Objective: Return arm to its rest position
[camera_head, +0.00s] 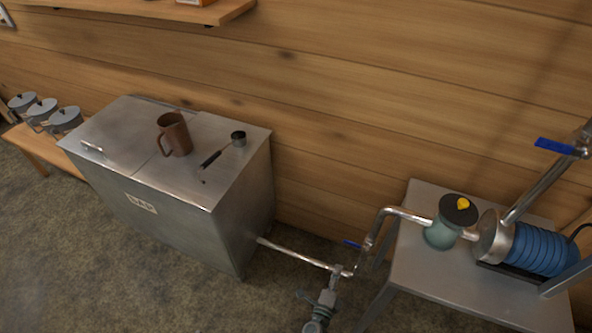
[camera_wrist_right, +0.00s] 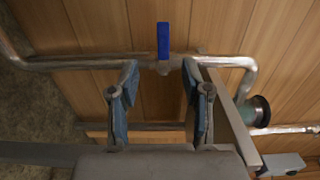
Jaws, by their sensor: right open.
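My right gripper (camera_head: 322,304) shows at the bottom of the head view, below the pipe and in front of the small metal table. In the right wrist view its two blue-padded fingers (camera_wrist_right: 160,88) are apart with nothing between them. A blue valve handle (camera_wrist_right: 163,40) on a metal pipe (camera_wrist_right: 90,60) shows just beyond the fingertips. The same blue handle (camera_head: 352,244) is in the head view, above the gripper. I cannot tell from these views how near the fingers are to the pipe. My left gripper is not in view.
A metal tank (camera_head: 190,205) carries a brown mug (camera_head: 176,137) and a dark-handled ladle (camera_head: 217,154). A pipe (camera_head: 300,256) links tank and table. Several lidded pots (camera_head: 65,120) stand left.

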